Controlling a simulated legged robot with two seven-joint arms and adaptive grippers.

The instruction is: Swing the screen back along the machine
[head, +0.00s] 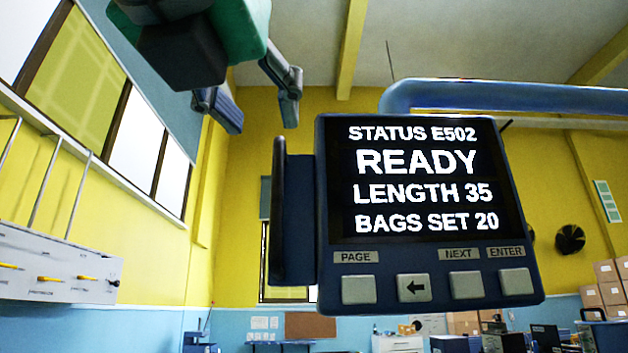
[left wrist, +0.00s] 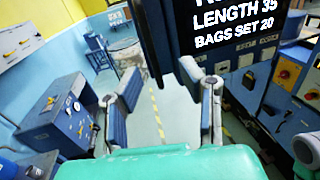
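The screen (head: 430,250) is a dark blue panel facing me in the head view. It reads STATUS E502, READY, LENGTH 35, BAGS SET 20, with buttons below. A dark upright handle (head: 280,215) stands on its left side. The screen also shows at the upper right of the left wrist view (left wrist: 238,48), where the handle (left wrist: 150,38) appears just beyond the finger gap. My left gripper (head: 261,112) is open and empty, above and left of the handle in the head view. Its spread fingers also show in the left wrist view (left wrist: 158,80). My right gripper is out of view.
A thick blue boom (head: 500,97) runs to the right behind the screen's top. A grey cabinet with yellow knobs (head: 55,265) is on the left wall. Cardboard boxes (head: 605,285) are stacked at the right. A blue gauge box (left wrist: 62,115) stands left of the gripper, with floor between.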

